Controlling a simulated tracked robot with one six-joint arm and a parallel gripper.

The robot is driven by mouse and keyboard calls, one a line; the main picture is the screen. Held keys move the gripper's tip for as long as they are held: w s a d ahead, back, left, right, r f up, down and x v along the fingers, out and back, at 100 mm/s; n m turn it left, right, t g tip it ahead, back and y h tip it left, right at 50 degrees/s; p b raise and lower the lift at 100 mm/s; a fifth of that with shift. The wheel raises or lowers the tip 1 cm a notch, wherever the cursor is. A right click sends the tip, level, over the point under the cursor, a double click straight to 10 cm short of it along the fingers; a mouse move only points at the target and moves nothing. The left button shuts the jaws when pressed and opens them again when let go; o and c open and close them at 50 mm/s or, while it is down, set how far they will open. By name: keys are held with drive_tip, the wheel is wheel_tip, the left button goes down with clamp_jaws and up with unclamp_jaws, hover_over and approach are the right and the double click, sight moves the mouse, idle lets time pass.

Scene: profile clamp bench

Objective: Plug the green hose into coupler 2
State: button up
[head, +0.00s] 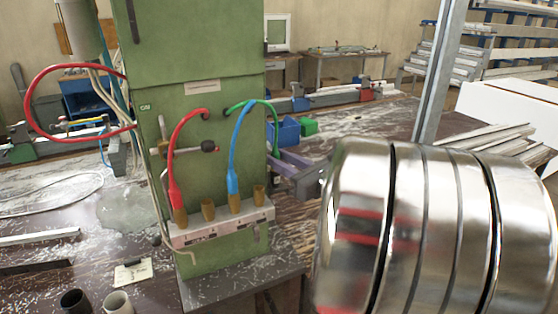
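The green hose (274,122) arches from the green cabinet and comes down on its right side. Its lower end meets the lilac fingers of my gripper (280,160), which appear closed around it; the hose tip is hidden. A pale coupler block (222,226) on the cabinet front carries several brass couplers in a row. The red hose (175,150) goes into the leftmost coupler (180,216). The second coupler from the left (208,210) is empty. The blue hose (234,155) goes into the third (234,203). The rightmost coupler (259,193) is empty. Block markings are too small to read.
The green cabinet (195,60) stands on the dark, chip-strewn bench (60,220). Blue (285,132) and green (308,127) boxes sit behind my gripper. Two cups (118,302) stand front left.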

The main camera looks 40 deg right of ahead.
drive_tip(key=shift+c, duration=0.2)
clamp_jaws()
idle(0.5)
idle(0.9)
drive_tip(key=shift+r, duration=2.15)
idle(1.3)
idle(0.6)
